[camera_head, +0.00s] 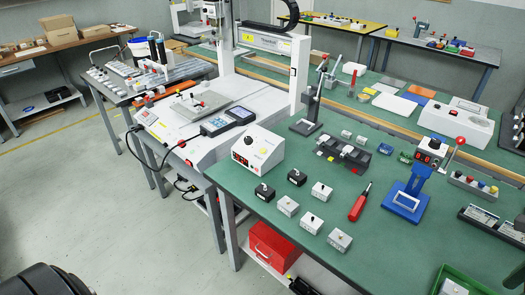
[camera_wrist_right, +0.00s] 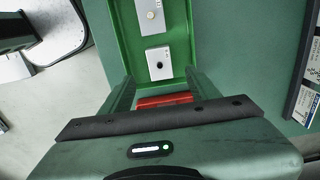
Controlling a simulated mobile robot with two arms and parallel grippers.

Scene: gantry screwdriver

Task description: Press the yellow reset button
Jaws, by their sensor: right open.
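A grey button box (camera_head: 473,186) stands at the right of the green bench in the head view, with several coloured caps in a row on top. One cap looks like the yellow button (camera_head: 482,184), though it is very small here. The wrist view does not show this box. My right gripper (camera_wrist_right: 160,76) is open in the wrist view, its two fingers apart above a green tray. Nothing is held between the fingers.
The green tray (camera_wrist_right: 184,40) holds grey blocks, one with a black knob (camera_wrist_right: 160,63). In the head view, a blue stand (camera_head: 404,202) and a red-handled tool (camera_head: 360,203) are left of the button box. A white control box (camera_head: 258,147) stands further left.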

